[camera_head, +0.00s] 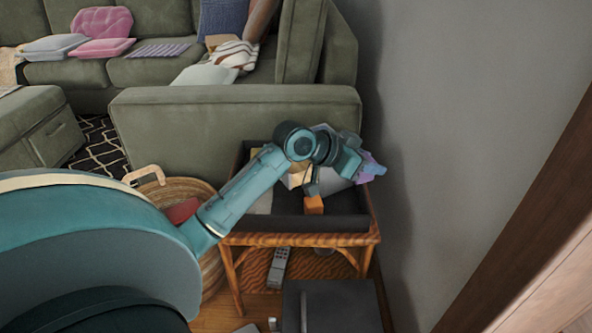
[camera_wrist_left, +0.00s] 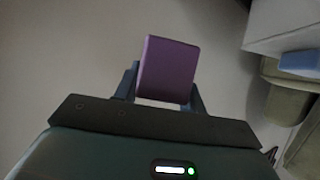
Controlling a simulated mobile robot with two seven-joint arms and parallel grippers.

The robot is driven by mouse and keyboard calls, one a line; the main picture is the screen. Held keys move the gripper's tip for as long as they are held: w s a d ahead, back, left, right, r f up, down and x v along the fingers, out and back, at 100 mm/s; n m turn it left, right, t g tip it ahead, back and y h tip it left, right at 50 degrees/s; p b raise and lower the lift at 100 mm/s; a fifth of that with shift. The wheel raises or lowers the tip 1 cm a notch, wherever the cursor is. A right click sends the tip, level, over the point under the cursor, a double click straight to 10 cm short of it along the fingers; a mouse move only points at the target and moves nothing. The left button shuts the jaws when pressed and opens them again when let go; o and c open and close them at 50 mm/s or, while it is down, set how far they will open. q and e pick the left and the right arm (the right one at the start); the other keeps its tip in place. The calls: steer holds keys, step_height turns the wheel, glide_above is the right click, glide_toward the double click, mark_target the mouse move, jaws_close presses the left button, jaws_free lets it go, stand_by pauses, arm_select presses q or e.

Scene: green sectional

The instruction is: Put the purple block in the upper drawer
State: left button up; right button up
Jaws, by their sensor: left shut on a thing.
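The purple block (camera_wrist_left: 168,70) is held between the fingers of my left gripper (camera_wrist_left: 166,92) in the left wrist view, with a pale wall behind it. In the head view my left gripper (camera_head: 349,160) is over the back right of the dark tray on the side table, near the wall. A lavender patch (camera_head: 372,167) shows at its end; I cannot make out its shape clearly. A dark grey cabinet-like box (camera_head: 345,302) with a handle stands at the bottom; I cannot tell whether any drawer is open. My right gripper is not in view.
The dark tray (camera_head: 290,223) on the wooden side table (camera_head: 345,240) holds an orange block (camera_head: 313,204) and other items partly behind my arm. A remote (camera_head: 278,267) lies below. A wicker basket (camera_head: 212,270) is left, the green sofa (camera_head: 215,115) behind, the grey wall (camera_head: 450,120) right.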

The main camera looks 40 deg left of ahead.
arm_select(q)
steer(key=w+a+n+y+b, duration=0.1)
steer(key=w+a+b, duration=0.15)
steer(key=a, duration=2.05)
steer(key=shift+t, duration=0.3)
steer(key=f+b, duration=0.1)
steer(key=f, duration=0.2)
steer(key=f+b, duration=0.2)
steer(key=f, duration=0.1)
steer(key=shift+s+a, duration=0.2)
step_height(320, 180, down, 4)
steer(key=shift+f+b, duration=0.15)
steer(key=shift+b, duration=0.85)
steer(key=shift+f, duration=0.1)
steer(key=o, duration=1)
steer(key=shift+c, duration=0.2)
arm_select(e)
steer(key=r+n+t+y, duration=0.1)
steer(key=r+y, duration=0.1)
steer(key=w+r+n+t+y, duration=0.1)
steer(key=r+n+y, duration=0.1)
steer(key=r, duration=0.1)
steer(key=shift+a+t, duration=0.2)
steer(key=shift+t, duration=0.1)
